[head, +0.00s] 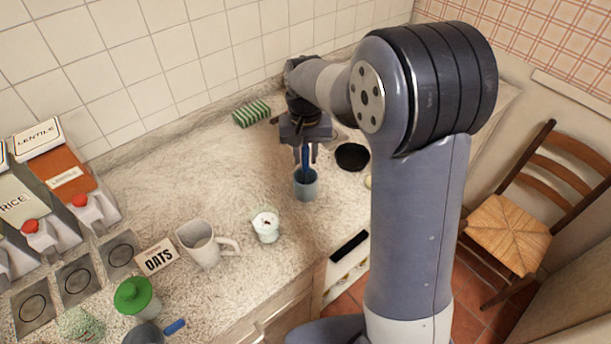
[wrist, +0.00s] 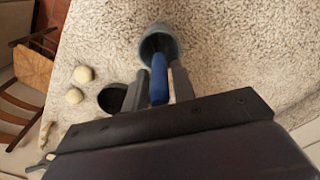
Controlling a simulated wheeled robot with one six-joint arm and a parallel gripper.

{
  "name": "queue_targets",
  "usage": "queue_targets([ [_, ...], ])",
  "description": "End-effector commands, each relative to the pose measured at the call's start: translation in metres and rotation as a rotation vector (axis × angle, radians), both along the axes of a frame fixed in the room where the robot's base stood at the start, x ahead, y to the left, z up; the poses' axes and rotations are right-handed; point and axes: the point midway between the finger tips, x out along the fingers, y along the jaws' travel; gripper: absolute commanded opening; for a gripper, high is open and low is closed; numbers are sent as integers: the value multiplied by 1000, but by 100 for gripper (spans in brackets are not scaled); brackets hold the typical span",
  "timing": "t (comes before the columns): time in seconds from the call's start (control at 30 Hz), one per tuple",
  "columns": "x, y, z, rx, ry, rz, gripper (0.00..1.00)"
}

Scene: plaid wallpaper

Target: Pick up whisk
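A blue handle (head: 305,155), which I take to be the whisk's, stands up out of a small blue-grey cup (head: 305,186) on the counter. Its lower end is hidden inside the cup, so I cannot see any wires. My gripper (head: 299,156) points down over the cup. In the wrist view the blue handle (wrist: 159,82) lies between the two fingers of my gripper (wrist: 161,88), and the cup (wrist: 158,42) is beyond them. The fingers look open around the handle, with a narrow gap on the right side.
A black round dish (head: 352,157) is right of the cup. A green striped sponge (head: 251,113) lies by the wall. The counter left of the cup is clear.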

Motion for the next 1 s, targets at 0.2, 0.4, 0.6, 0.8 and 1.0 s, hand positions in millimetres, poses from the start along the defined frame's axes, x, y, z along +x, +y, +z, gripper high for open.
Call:
queue_targets([
  [0.2, 0, 0, 0, 0, 0, 0, 7],
  [0.4, 0, 0, 0, 0, -1, 0, 0],
  [0.6, 0, 0, 2, 0, -1, 0, 0],
  [0.8, 1, 0, 26, 2, -7, 0, 0],
  [1.0, 1, 0, 68, 2, -6, 0, 0],
])
